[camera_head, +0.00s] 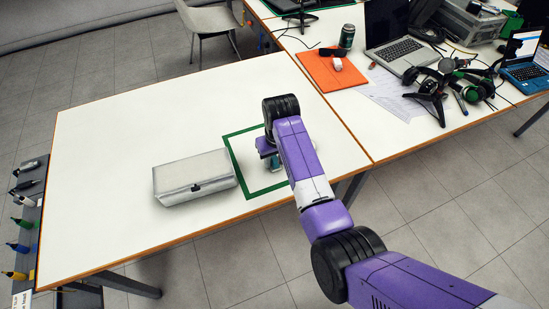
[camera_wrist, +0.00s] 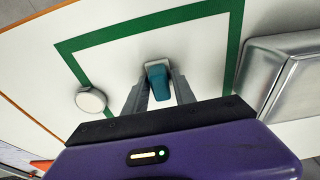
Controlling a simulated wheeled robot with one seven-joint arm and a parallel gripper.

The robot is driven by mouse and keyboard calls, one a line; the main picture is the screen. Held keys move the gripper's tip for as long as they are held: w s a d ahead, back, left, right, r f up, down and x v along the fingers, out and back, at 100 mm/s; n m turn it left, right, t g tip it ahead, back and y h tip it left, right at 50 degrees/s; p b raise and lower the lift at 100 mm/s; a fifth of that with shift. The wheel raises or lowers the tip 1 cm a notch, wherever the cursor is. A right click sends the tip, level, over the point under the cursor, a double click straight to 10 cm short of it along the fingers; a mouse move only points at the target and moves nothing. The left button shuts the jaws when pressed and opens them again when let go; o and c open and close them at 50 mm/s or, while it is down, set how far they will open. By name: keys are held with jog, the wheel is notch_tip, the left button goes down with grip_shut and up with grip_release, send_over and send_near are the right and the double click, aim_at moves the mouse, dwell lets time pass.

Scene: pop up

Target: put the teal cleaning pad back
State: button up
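The teal cleaning pad (camera_wrist: 159,84), a small block with a pale grey end, stands between the two fingers of my gripper (camera_wrist: 159,92) in the wrist view. The fingers flank it closely on both sides. I cannot tell whether they press on it. In the head view my gripper (camera_head: 268,152) points down over the green-outlined square (camera_head: 245,177) on the white table, and my arm hides much of the square. Whether the pad touches the table is unclear.
A closed silver-grey case (camera_head: 194,178) lies just left of the green square. A small white round thing (camera_wrist: 91,99) lies across the green line in the wrist view. The left part of the white table (camera_head: 110,150) is clear. A laptop (camera_head: 398,52) and headphones stand at the right.

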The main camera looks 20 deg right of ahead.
jog(key=o, duration=0.4)
jog(key=shift+o, duration=0.2)
notch_tip(320, 180, up, 12)
jog(key=s, duration=0.1)
jog(key=shift+s, duration=0.4)
jog(key=shift+r, duration=0.1)
